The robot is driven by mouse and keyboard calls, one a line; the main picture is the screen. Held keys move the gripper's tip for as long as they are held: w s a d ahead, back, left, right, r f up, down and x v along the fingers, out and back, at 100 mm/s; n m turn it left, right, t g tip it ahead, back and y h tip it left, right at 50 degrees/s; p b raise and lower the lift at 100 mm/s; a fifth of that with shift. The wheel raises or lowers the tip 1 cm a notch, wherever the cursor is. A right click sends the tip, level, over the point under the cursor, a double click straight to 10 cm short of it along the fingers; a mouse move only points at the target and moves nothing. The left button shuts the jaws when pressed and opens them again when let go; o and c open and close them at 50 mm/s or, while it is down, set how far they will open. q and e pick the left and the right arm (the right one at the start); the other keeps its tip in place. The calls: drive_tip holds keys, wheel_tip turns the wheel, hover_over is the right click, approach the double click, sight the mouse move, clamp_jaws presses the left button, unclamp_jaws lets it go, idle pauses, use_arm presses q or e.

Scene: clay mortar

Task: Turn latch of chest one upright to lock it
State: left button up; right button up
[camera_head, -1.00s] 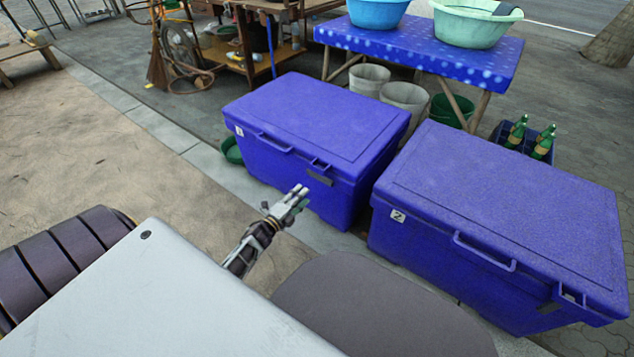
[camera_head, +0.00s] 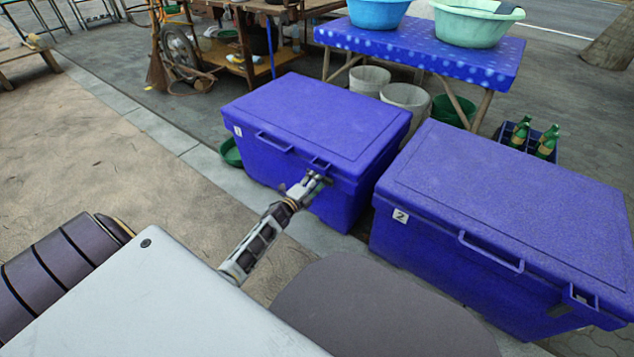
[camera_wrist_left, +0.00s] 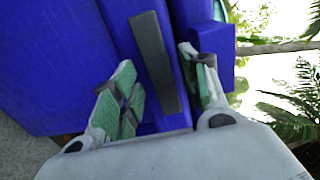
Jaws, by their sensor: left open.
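Chest one (camera_head: 310,125), a blue box with a lid and a label "1", stands in the middle of the head view with its lid shut. My left gripper (camera_head: 320,181) is at its front face, by the latch area below the lid's right front edge, and hides most of the latch there. In the left wrist view the latch, a grey flat bar (camera_wrist_left: 157,62), lies between the open fingers of my left gripper (camera_wrist_left: 157,95). The fingers have green pads. I cannot tell whether they touch the bar. My right gripper is not in view.
A second blue chest (camera_head: 505,215) with a label "2" stands close to the right of chest one. A blue table (camera_head: 420,50) with basins is behind, with buckets (camera_head: 405,98) below it. A bottle crate (camera_head: 510,140) is behind chest two. The paving at left is clear.

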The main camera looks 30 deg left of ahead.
use_arm(q)
drive_tip(key=shift+w, duration=0.4)
clamp_jaws()
